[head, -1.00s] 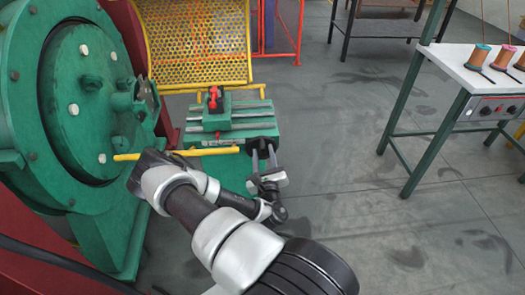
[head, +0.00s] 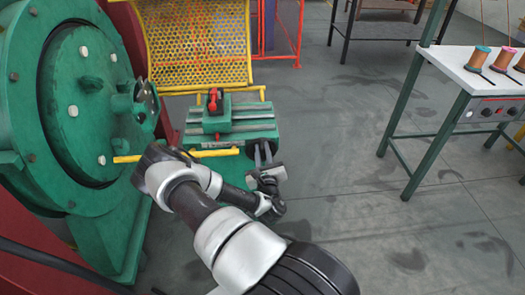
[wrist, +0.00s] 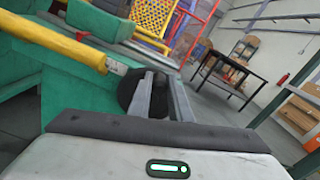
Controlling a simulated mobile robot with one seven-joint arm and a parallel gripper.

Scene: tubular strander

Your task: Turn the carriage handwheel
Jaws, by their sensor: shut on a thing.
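The carriage handwheel is a small dark wheel (head: 250,149) at the front right end of the green carriage (head: 232,129). In the wrist view the dark handwheel (wrist: 128,88) shows partly behind my fingers. My gripper (head: 261,152) is at the wheel, its two grey fingers shut on a part of it. The wrist view shows the fingers (wrist: 158,98) close up, reaching over the wheel's rim area. A red-topped clamp (head: 214,98) stands on the carriage.
A yellow bar (head: 135,158) runs just left of the wheel, close to my arm. The large green machine drum (head: 85,95) fills the left. A yellow perforated guard (head: 197,45) is behind the carriage. The floor (head: 335,150) to the right is clear, up to a bench (head: 465,75) with spools.

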